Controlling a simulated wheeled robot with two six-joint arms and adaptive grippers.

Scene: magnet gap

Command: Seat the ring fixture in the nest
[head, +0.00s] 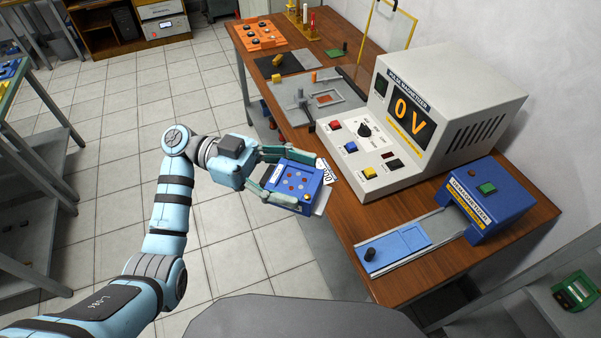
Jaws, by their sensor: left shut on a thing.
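A grey plate with a square recess (328,98) lies on the table beyond the gripper and may be the nest; I cannot tell for sure. My right gripper is not in view.
The grey pulse magnetizer (470,75) reads 0 V. The blue demagnetizer (483,200) with its slide tray (405,243) stands nearer. An orange tray (262,36) and a black mat (285,62) lie at the table's far end. A white labelled card (327,174) shows behind the held block.

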